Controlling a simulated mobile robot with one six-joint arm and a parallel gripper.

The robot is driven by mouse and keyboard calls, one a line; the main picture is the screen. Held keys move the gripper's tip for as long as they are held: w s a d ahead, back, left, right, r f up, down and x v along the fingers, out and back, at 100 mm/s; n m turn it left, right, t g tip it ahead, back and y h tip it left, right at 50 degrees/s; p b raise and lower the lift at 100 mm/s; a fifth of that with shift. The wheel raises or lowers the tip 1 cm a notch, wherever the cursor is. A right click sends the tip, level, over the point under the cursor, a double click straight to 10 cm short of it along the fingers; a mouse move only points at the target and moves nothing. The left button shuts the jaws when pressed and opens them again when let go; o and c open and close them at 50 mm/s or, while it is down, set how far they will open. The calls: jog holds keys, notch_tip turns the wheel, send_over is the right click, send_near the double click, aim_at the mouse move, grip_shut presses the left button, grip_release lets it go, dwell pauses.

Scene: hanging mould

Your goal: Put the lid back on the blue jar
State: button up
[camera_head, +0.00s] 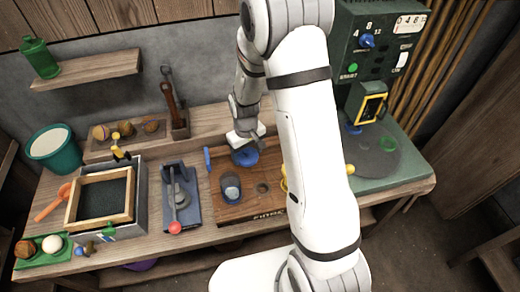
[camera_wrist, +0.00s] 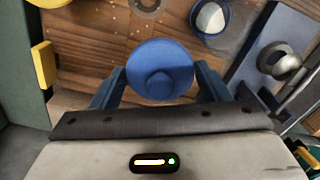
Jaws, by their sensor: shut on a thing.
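My gripper (camera_head: 244,140) is shut on a round blue lid (camera_wrist: 160,68) with a raised knob. In the wrist view the lid sits between the two dark blue fingers of my gripper (camera_wrist: 158,82). In the head view the lid (camera_head: 245,157) is just below my gripper, over the back part of the wooden board. The open blue jar (camera_head: 230,187) stands upright on the board, nearer the front and a little left of the lid. The wrist view shows the jar (camera_wrist: 209,18) at the top, apart from the lid, with pale contents inside. Whether the lid touches the board is unclear.
The wooden board (camera_head: 250,206) has a round hole right of the jar. Left of it are a blue-grey press (camera_head: 181,200) with a red-tipped lever and a framed dark box (camera_head: 105,199). A green machine (camera_head: 365,75) stands right. My arm hides part of the bench.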

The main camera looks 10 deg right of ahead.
jog(key=s+a+r+n+p, duration=0.3)
jog(key=s+a+r+p, duration=0.15)
jog(key=s+a, duration=0.2)
jog(key=shift+w+a+f+b, duration=0.15)
jog(key=shift+f+b, duration=1.3)
jog(key=shift+w+a+f+b, duration=0.1)
jog(key=shift+f+b, duration=1.3)
jog(key=shift+f+b, duration=0.2)
jog(key=shift+b, duration=0.55)
dwell(0.4)
jog(key=o, duration=1)
jog(key=shift+o, duration=0.7)
jog(key=shift+r, duration=0.2)
